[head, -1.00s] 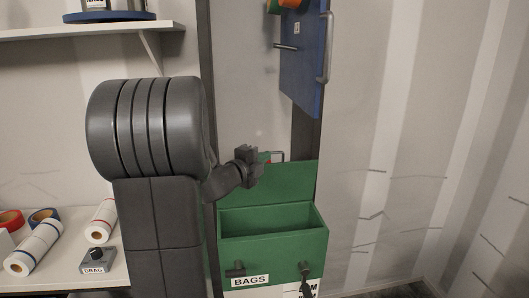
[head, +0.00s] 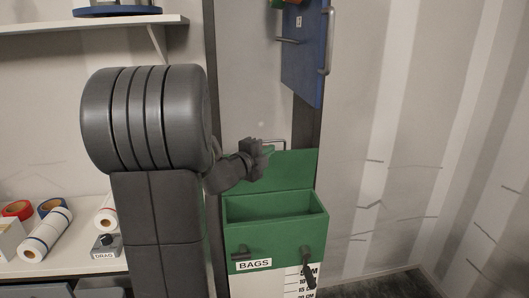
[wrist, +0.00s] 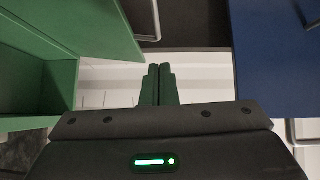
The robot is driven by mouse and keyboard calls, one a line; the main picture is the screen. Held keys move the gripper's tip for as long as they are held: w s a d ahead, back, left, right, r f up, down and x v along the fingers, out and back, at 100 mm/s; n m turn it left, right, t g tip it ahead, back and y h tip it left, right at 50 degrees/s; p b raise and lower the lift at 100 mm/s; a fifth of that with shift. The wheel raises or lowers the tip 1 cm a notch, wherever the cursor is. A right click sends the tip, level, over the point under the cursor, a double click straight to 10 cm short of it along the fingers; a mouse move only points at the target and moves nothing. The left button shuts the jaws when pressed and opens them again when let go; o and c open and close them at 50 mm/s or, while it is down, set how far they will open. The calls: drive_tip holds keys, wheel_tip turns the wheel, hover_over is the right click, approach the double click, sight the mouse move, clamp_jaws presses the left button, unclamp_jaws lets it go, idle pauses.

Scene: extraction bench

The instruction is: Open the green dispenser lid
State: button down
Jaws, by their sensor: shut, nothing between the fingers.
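The green dispenser (head: 276,241) hangs low at the panel, with a BAGS label on its front. Its green lid (head: 290,170) stands raised at the back, and the box's inside shows open at the top. The lid also shows at the upper left of the wrist view (wrist: 95,25), with the box (wrist: 58,85) below it. My gripper (head: 268,149) is shut and empty at the lid's upper left edge. In the wrist view its fingers (wrist: 158,84) are together, apart from the lid. A metal handle (wrist: 156,20) shows beside the lid.
A blue panel (head: 302,55) with a metal handle (head: 328,45) juts out above the dispenser. A shelf with rolls (head: 45,230) and a small DRAG device (head: 106,245) lies at left. Open floor and bare wall lie at right.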

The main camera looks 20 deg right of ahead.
drive_tip(key=b+v, duration=0.1)
drive_tip(key=v, duration=0.7)
drive_tip(key=shift+a+b, duration=0.3)
drive_tip(key=shift+a, duration=0.05)
